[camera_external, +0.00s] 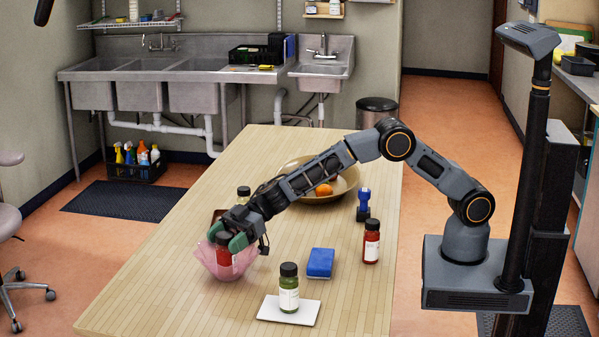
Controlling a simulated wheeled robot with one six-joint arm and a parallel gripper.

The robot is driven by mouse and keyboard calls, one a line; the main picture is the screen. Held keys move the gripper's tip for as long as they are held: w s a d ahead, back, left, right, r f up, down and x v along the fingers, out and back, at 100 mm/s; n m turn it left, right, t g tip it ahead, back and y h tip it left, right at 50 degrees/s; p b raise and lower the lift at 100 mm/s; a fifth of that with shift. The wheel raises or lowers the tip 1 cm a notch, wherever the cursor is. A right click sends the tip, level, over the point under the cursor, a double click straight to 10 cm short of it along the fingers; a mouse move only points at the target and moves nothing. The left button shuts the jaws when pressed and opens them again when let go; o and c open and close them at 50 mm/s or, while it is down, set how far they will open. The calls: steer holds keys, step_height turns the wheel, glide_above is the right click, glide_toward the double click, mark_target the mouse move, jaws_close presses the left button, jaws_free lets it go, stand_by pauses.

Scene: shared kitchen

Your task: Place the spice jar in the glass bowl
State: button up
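A red spice jar (224,257) with a dark cap stands roughly upright inside the pink, wavy-rimmed glass bowl (207,262), near the left edge of the wooden table. My gripper (227,238) reaches down over the bowl. Its green fingertips are on both sides of the jar's top and look shut on it. The jar's lower part shows through or behind the bowl's wall, so I cannot tell whether it touches the bottom.
A green-filled jar (289,293) stands on a white tile (309,314). A blue sponge (320,263), another red jar (371,245) and a blue-and-black object (363,205) stand to the right. A large bowl (346,190) holds an orange fruit (323,190). Another jar (243,195) is behind my gripper. The table's front left is clear.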

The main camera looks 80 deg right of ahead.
steer(key=shift+o, duration=0.5)
steer(key=shift+r, duration=0.1)
steer(key=shift+d+r, duration=0.1)
steer(key=shift+r, duration=0.05)
steer(key=s+d+r+m+t+h, duration=0.2)
steer(key=s+d+r+m+h, duration=0.15)
steer(key=d, duration=0.55)
steer(key=s+d+r+m+t+h, duration=0.1)
steer(key=s+d+r+m+h, duration=0.2)
steer(key=d, duration=0.6)
steer(key=s+d+r+m+t+h, duration=0.25)
steer(key=s+d+h, duration=0.25)
steer(key=d, duration=0.4)
steer(key=s+d+f+m+g, duration=0.1)
steer(key=s+f+g, duration=0.1)
steer(key=s, duration=0.6)
steer(key=s+d+f+g, duration=0.2)
steer(key=s+g, duration=0.2)
steer(key=s, duration=0.5)
steer(key=s+d+f+m+g, duration=0.1)
steer(key=s+d+f+g, duration=0.1)
steer(key=s, duration=0.6)
steer(key=shift+s+f+m+g+h+b, duration=0.15)
steer(key=shift+f+m+g+h+b, duration=0.25)
steer(key=shift+g, duration=0.35)
